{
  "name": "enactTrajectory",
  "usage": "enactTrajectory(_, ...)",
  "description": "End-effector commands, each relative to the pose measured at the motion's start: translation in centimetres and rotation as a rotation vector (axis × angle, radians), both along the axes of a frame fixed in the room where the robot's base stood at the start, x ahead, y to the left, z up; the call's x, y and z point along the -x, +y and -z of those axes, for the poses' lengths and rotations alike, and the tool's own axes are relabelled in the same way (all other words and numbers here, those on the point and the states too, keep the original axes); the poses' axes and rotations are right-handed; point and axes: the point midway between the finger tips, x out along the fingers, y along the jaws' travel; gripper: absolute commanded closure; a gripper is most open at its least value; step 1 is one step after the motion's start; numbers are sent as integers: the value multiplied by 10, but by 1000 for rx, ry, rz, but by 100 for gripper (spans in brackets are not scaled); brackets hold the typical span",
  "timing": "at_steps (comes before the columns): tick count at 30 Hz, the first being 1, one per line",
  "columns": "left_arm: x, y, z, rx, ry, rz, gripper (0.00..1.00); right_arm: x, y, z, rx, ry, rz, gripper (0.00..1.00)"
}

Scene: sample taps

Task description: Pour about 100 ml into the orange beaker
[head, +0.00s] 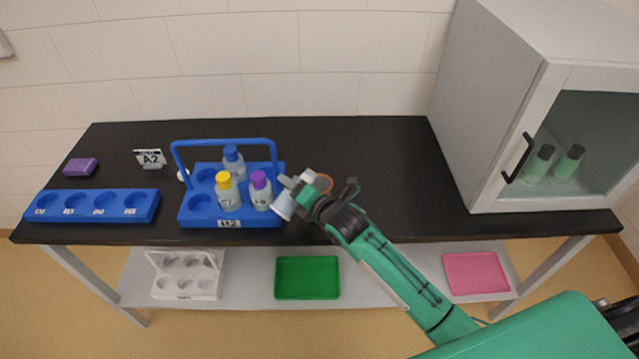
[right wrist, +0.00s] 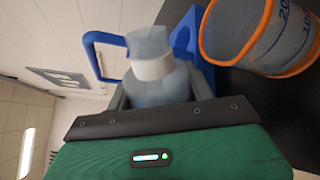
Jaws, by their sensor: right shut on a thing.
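My right gripper (head: 298,192) is shut on a pale translucent bottle (head: 284,207), left of the orange beaker. The bottle is tilted in the head view, its white end towards the upper right. In the right wrist view the bottle (right wrist: 160,88) sits between the fingers, with a white band around its neck. The orange beaker (head: 330,184) is mostly hidden behind my gripper in the head view. In the right wrist view the beaker (right wrist: 285,42) is clear, with an orange rim and printed volume marks; its liquid level is hard to tell. My left gripper is out of view.
A blue carrier (head: 190,219) with a tall handle holds bottles with yellow, purple and blue caps, close left of my gripper. A blue holder (head: 90,224) stands at the far left. A glass-fronted cabinet (head: 490,120) stands right. The black bench (head: 400,150) is clear between beaker and cabinet.

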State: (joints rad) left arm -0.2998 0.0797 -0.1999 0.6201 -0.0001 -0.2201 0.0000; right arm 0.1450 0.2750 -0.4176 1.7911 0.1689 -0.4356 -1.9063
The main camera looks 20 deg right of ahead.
Motion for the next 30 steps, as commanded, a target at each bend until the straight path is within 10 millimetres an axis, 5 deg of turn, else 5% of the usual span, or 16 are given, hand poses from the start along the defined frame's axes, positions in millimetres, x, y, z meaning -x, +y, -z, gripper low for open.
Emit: enactTrajectory(30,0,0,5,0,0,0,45,0,1,3,-73,39,-1,77)
